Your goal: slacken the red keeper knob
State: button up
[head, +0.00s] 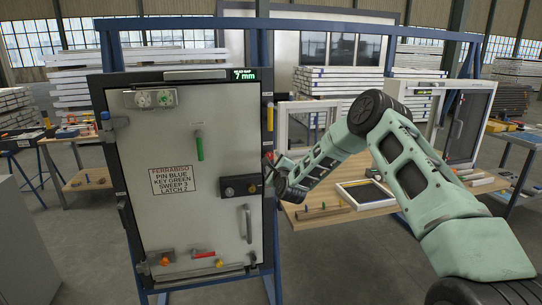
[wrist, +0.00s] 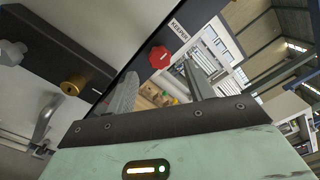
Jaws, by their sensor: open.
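The red keeper knob (wrist: 159,56) is a lobed knob on the dark door frame in the wrist view, beside a white label reading KEEPER (wrist: 180,32). My gripper (wrist: 160,72) is open, with one finger on each side below the knob in the picture. The knob shows between and beyond the fingertips; I cannot tell how far off it is, and no contact shows. In the head view my gripper (head: 274,172) is at the right edge of the door frame.
The grey door panel (head: 160,220) carries a green-handled lever (head: 199,147), a black lock plate (head: 240,187), a pull handle (head: 248,223) and a text plate (head: 177,180). A display (head: 243,75) reads 7 mm. A wooden table (head: 345,208) stands behind my arm.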

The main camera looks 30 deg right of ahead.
aim_at(270, 157)
jog(key=shift+p+x, duration=0.5)
jog(key=shift+x, duration=1.65)
jog(key=c, duration=1)
